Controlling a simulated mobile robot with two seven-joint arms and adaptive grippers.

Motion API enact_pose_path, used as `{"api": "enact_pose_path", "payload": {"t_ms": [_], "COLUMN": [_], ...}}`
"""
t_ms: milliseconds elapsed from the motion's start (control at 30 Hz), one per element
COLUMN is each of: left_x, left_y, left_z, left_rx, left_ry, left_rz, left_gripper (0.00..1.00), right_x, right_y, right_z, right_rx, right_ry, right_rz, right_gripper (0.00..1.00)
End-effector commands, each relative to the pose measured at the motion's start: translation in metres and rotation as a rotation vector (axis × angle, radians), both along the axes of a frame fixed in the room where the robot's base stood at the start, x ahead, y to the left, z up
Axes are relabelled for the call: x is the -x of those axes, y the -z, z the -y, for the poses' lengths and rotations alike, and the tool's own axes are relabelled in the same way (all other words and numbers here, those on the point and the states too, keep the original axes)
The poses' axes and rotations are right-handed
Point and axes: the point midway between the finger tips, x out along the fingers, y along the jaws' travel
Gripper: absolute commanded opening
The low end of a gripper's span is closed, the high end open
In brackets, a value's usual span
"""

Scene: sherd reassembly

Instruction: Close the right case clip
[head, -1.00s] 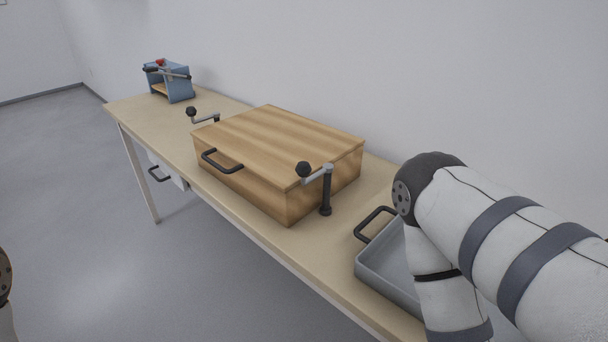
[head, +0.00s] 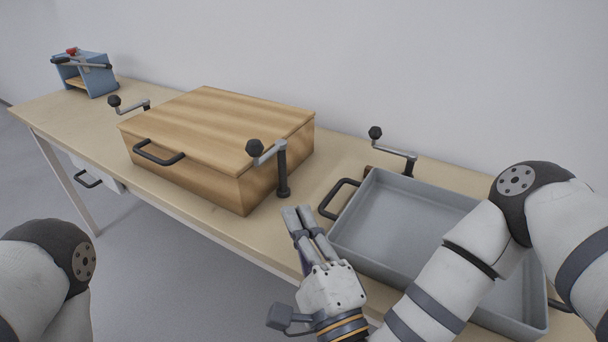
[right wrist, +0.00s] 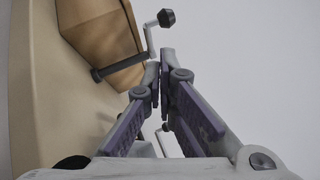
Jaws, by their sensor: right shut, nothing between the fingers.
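The wooden case (head: 190,175) stands on the table with its lid down. The right case clip (head: 282,178) is a dark post by the case's right side, with a grey crank arm and black knob at its top. Its knob overlaps the lid's front right corner in the head view; I cannot tell whether it presses on it. The clip also shows in the right wrist view (right wrist: 150,42), beyond the fingers. My right gripper (head: 297,213) is shut and empty, in front of the clip and apart from it. My left gripper is out of view.
A grey tray (head: 395,215) with a dark handle lies right of the clip, with another crank (head: 395,150) behind it. The left case clip (head: 130,104) stands at the case's far left. A blue stand (head: 95,80) is at the table's far end.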

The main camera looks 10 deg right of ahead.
Motion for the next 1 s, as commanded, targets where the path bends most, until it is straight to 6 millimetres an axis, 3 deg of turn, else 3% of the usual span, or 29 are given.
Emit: {"api": "enact_pose_path", "payload": {"t_ms": [367, 800, 1000], "left_x": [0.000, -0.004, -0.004], "left_y": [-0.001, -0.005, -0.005], "left_z": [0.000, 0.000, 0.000], "left_rx": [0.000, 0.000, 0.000], "left_ry": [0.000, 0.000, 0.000], "left_rz": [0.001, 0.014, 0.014], "left_gripper": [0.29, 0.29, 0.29], "right_x": [-0.004, -0.076, -0.092], "right_y": [-0.005, -0.028, -0.032], "right_z": [0.000, -0.020, -0.024], "right_rx": [-0.014, -0.011, -0.011], "right_ry": [0.006, 0.005, 0.003], "right_rz": [0.011, 0.010, 0.008], "right_gripper": [0.00, 0.00, 0.00]}}
